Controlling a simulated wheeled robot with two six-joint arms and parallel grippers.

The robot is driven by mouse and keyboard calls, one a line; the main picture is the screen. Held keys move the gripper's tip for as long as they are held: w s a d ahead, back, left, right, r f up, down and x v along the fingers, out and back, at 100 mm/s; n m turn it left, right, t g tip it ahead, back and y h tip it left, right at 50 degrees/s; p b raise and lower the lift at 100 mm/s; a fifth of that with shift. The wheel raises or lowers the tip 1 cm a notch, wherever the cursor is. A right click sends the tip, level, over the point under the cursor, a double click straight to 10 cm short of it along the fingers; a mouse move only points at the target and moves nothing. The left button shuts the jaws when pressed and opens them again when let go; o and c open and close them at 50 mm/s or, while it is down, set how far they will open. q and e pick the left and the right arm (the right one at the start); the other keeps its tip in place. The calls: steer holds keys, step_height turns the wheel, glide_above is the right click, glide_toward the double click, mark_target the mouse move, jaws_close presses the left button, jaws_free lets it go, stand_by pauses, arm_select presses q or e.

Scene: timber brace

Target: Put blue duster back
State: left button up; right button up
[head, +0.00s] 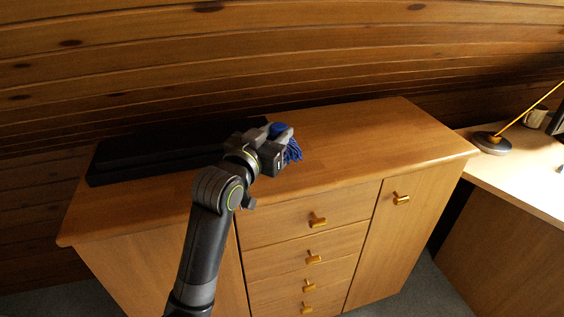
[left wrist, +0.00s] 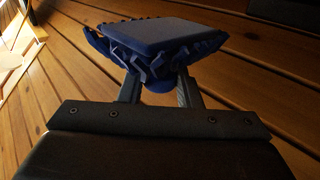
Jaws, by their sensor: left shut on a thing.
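The blue duster (head: 293,151) has a blue top and blue strands hanging at its side. My left gripper (head: 279,143) is shut on it, over the top of the wooden cabinet (head: 375,135). In the left wrist view the duster (left wrist: 160,40) is wide and flat-topped, and sits between the two fingers of the left gripper (left wrist: 160,90). I cannot tell whether the duster touches the cabinet top. My right gripper is not in view.
A long black case (head: 125,162) lies along the back left of the cabinet top, partly behind my left gripper. The right part of the top is clear. A desk (head: 535,185) at the right bears a lamp (head: 491,142) and a mug (head: 536,118). A plank wall (head: 250,60) stands behind.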

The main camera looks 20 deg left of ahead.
arm_select(q)
steer(key=f, duration=0.3)
steer(key=shift+s, duration=0.2)
steer(key=shift+w+f, duration=0.1)
steer(key=shift+f, duration=0.2)
steer(key=shift+f+b, duration=0.6)
steer(key=shift+f, duration=1.15)
steer(key=shift+f, duration=0.2)
steer(key=o, duration=1)
steer(key=shift+r, duration=0.1)
